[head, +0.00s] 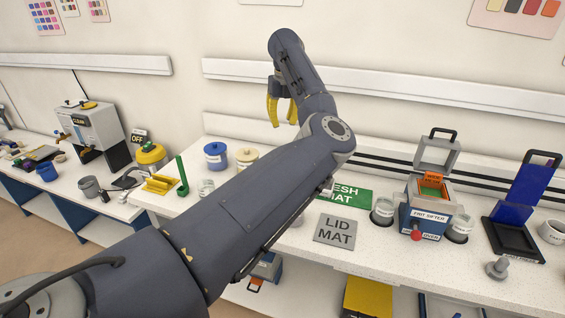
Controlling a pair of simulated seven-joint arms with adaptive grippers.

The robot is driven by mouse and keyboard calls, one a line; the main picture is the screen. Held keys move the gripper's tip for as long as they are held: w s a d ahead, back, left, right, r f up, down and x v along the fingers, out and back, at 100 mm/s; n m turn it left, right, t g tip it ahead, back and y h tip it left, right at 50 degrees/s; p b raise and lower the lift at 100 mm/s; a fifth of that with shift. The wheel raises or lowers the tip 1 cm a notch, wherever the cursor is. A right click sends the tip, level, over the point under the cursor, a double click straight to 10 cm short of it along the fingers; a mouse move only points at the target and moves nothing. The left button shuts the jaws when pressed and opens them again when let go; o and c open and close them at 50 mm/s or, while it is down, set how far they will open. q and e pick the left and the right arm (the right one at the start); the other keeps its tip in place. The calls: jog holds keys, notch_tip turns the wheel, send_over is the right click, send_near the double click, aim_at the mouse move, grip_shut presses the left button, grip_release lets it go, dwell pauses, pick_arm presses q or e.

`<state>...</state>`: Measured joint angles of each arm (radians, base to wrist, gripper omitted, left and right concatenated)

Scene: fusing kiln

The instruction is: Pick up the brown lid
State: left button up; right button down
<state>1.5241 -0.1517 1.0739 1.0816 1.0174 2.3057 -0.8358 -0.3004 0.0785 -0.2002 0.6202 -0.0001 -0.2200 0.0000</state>
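No plainly brown lid stands out. The closest match is the tan lid (246,152) on the cream jar on the white counter, left of my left arm. The grey lid mat (334,229) lies bare on the counter. My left arm hides part of the counter. My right gripper is out of view.
A green mat (351,196) lies behind the lid mat, partly covered by my arm. The frit sifter (425,211) stands to the right between glass jars. A green upright piece (182,175) and yellow blocks (160,184) stand near the counter's left end.

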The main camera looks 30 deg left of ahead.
pick_arm(q)
jog(key=f, duration=0.3)
jog(key=a+f, duration=0.1)
jog(key=f, duration=0.2)
jog(key=w+f, duration=0.1)
jog(key=f, duration=0.2)
jog(key=shift+a+f, duration=0.15)
jog(key=shift+f, duration=0.15)
jog(key=shift+w+a+f, duration=0.1)
jog(key=shift+w+f, duration=0.1)
jog(key=shift+f, duration=1.35)
jog(key=shift+w+a+f, duration=0.1)
jog(key=shift+w+f, duration=0.1)
jog(key=shift+f, duration=1.35)
jog(key=shift+o, duration=0.3)
grip_shut()
